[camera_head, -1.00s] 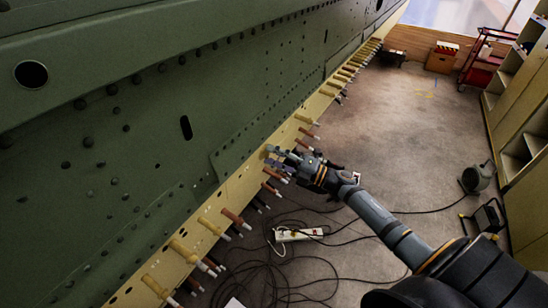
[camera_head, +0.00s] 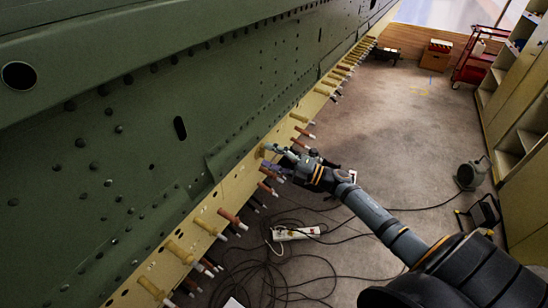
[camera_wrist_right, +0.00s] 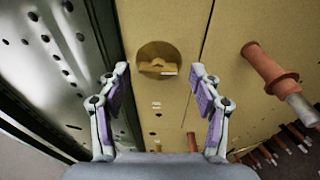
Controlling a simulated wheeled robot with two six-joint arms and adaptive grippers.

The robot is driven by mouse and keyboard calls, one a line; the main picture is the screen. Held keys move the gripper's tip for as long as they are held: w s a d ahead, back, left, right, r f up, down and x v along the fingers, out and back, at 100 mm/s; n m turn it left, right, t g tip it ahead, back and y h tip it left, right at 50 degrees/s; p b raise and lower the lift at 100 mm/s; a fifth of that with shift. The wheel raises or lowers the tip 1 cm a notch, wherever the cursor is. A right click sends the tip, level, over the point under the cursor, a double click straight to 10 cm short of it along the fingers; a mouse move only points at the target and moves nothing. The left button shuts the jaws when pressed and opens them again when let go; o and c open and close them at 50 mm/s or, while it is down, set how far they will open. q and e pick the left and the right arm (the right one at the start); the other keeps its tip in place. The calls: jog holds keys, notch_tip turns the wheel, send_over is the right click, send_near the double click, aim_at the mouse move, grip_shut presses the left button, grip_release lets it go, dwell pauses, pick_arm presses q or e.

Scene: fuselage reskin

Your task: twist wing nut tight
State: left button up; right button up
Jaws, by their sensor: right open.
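The wing nut (camera_wrist_right: 157,67) shows in the right wrist view as a yellow-brown, round piece with a raised bar across it, on the face of the tan strip (camera_wrist_right: 180,30). My right gripper (camera_wrist_right: 160,76) is open, with one finger on each side of the wing nut and visible gaps between. In the head view my right gripper (camera_head: 273,158) reaches the tan strip (camera_head: 205,238) along the lower edge of the green fuselage skin (camera_head: 120,140). The wing nut is mostly hidden by the fingers there. My left gripper is not in view.
Several red-brown and yellow pins stick out of the strip; one red-brown pin (camera_wrist_right: 270,68) stands right of my gripper in the wrist view. Cables and a white power strip (camera_head: 296,233) lie on the floor below. A red cart (camera_head: 473,68) stands far back.

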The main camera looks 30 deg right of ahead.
jog(key=v, duration=1.2)
jog(key=shift+d, duration=0.1)
jog(key=d+f+m+h, duration=0.5)
jog(key=f, duration=0.3)
jog(key=d+f+m+h, duration=0.4)
jog(key=f+m, duration=0.1)
jog(key=f, duration=0.3)
jog(key=s+d+f+m+g+h, duration=0.1)
jog(key=s+f+m+h, duration=0.2)
jog(key=f, duration=0.4)
jog(key=s+d+f+m+g+h, duration=0.1)
jog(key=s+d+f+m+g, duration=0.2)
jog(key=f, duration=0.4)
jog(key=s+a+f+m+g+h, duration=0.2)
jog(key=s+a+f+m+g, duration=0.15)
jog(key=s+f, duration=0.7)
jog(key=s+a+f+m+g+y, duration=0.1)
jog(key=s+a+f+m+g, duration=0.2)
jog(key=s+a+f, duration=0.3)
jog(key=s+a+f+m+g, duration=0.3)
jog(key=s+a+f, duration=0.4)
jog(key=s+a, duration=0.4)
jog(key=s, duration=0.3)
jog(key=shift+f+g+y, duration=0.2)
jog(key=shift+g+y, duration=0.15)
jog(key=shift+y, duration=0.05)
